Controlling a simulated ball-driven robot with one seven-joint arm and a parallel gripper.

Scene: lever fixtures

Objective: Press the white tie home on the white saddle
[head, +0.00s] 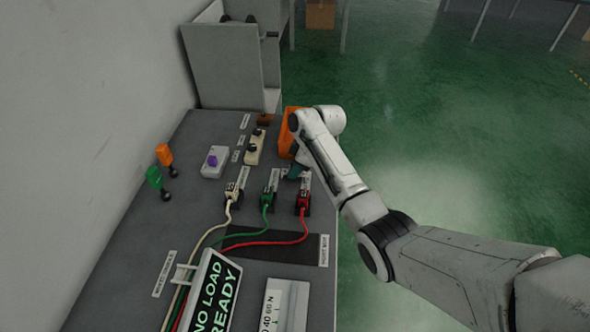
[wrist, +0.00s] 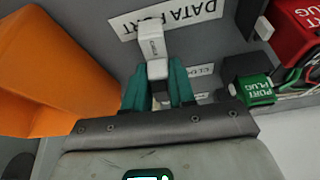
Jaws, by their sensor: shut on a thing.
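A white bracket-like piece (head: 184,272) stands by the bundled cables at the front left in the head view, beside a label that seems to read "saddle". I cannot separate tie from saddle there, and the display partly hides the cables. My gripper (wrist: 158,92), with teal fingers, is shut on a small white block (wrist: 157,69) in the wrist view. A white housing (wrist: 151,41) touches or adjoins that block, by the "DATA PORT" label (wrist: 165,17). In the head view my gripper (head: 294,172) is at the bench's right side, far from the bracket; its fingertips are mostly hidden.
White (head: 232,192), green (head: 269,196) and red (head: 303,200) plugs sit mid-bench with trailing cables. An orange bin (head: 288,135) stands close behind my gripper. A tilted "NO LOAD READY" display (head: 214,290) stands at the front. Green and orange levers are at left.

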